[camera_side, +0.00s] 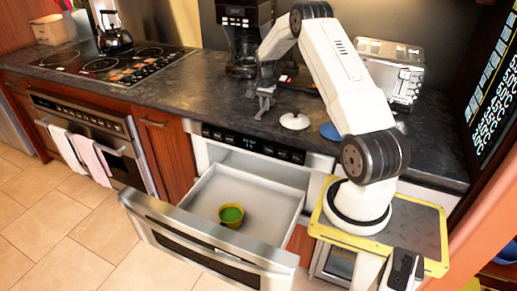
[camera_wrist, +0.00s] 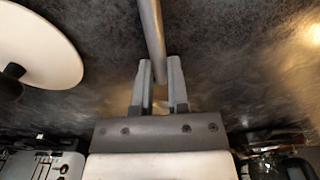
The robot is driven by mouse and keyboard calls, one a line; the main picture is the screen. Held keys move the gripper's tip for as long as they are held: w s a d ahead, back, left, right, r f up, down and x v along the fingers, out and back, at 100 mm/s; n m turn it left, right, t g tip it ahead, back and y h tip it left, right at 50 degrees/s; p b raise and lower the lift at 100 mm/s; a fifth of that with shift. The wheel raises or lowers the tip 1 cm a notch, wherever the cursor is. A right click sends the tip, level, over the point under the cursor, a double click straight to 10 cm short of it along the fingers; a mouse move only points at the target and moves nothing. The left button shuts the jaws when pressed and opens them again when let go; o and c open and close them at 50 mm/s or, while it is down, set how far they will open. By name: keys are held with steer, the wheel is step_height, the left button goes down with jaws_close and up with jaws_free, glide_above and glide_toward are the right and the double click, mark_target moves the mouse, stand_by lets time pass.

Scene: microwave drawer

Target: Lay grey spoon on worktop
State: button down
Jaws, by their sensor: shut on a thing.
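My gripper (camera_side: 264,98) is low over the dark worktop (camera_side: 205,95), in front of the coffee maker. In the wrist view my gripper (camera_wrist: 160,68) is shut on the grey spoon (camera_wrist: 151,35), whose slim handle runs from between the fingertips to the top edge of the picture. The spoon's far end is out of that view. In the side view the spoon cannot be made out clearly against the gripper. Whether the spoon touches the worktop cannot be told.
A white lid with a dark knob (camera_side: 295,121) lies right of my gripper, with a blue dish (camera_side: 330,131) beyond it. The coffee maker (camera_side: 243,40) and toaster (camera_side: 388,75) stand behind. The open drawer (camera_side: 190,240) below holds a yellow-green bowl (camera_side: 230,215). Worktop to the left is clear.

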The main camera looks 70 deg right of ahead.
steer(key=shift+f, duration=0.2)
steer(key=c, duration=0.6)
jaws_free()
steer(key=shift+r, duration=0.15)
step_height(320, 180, up, 12)
steer(key=shift+r, duration=0.1)
stand_by(0.5)
